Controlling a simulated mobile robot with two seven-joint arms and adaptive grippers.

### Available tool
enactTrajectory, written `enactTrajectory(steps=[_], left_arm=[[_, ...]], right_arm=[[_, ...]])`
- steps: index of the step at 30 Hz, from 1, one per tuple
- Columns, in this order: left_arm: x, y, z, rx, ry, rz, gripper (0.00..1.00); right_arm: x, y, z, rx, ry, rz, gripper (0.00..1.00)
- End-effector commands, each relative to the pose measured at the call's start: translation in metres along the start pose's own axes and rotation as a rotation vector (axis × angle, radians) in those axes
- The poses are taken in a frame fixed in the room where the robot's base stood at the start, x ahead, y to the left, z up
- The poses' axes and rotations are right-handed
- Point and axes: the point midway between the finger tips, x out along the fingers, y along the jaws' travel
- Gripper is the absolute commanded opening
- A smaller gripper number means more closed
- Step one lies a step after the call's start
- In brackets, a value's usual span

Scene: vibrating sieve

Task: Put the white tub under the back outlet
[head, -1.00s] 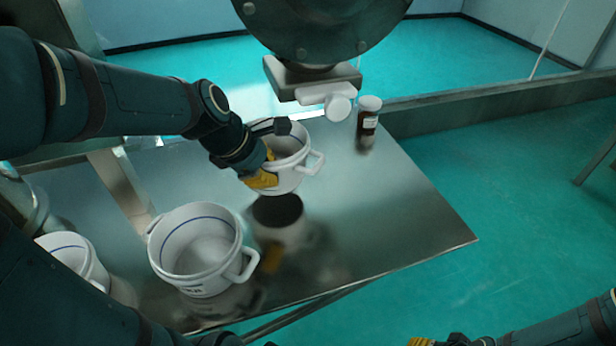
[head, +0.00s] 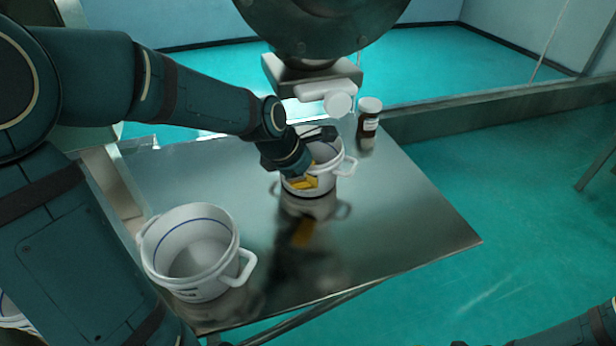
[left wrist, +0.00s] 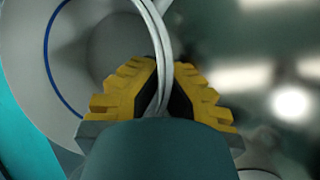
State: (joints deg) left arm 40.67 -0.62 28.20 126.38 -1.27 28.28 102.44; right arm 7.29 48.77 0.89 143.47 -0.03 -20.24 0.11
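A white tub (head: 335,185) with a side handle and a blue line inside stands at or just above the metal table, below and a little in front of the white outlet (head: 318,91). My left gripper (head: 310,170) is shut on the tub's near wall. The left wrist view shows the thin wall of the tub (left wrist: 75,50) between the yellow fingers (left wrist: 157,90). I cannot tell for sure if the tub's base touches the table. My right gripper is out of the picture; only part of its arm shows at the bottom right.
A second white tub (head: 168,262) stands on the table (head: 400,235) at the front left. Part of another shows at the left edge (head: 10,312), mostly behind my arm. A brown bottle (head: 368,126) with a white cap stands behind the held tub. The table's right side is clear.

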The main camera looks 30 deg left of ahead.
Motion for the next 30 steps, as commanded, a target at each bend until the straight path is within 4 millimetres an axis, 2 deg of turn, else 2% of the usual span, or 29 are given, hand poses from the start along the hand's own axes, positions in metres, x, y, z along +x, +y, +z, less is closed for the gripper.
enactTrajectory(steps=[5, 6, 8, 20, 23, 29, 30], left_arm=[[0.004, -0.001, -0.002, 0.000, 0.000, 0.000, 0.00], [0.003, -0.001, -0.002, -0.001, 0.000, -0.001, 0.14], [0.003, -0.001, -0.002, -0.001, 0.000, -0.001, 0.34], [-0.001, 0.000, 0.000, 0.000, 0.000, -0.001, 0.34], [-0.014, 0.001, 0.000, -0.001, 0.002, 0.002, 0.34], [-0.056, 0.001, 0.002, -0.001, 0.000, 0.005, 0.34], [-0.059, -0.005, -0.007, -0.003, 0.003, 0.001, 0.34]], right_arm=[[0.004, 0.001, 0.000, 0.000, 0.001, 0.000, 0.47], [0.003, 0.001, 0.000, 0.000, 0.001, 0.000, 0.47], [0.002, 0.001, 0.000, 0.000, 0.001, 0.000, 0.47], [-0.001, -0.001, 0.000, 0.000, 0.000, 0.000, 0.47], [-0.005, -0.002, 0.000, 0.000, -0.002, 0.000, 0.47], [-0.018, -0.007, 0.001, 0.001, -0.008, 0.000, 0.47], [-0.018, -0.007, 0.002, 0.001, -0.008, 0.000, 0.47]])
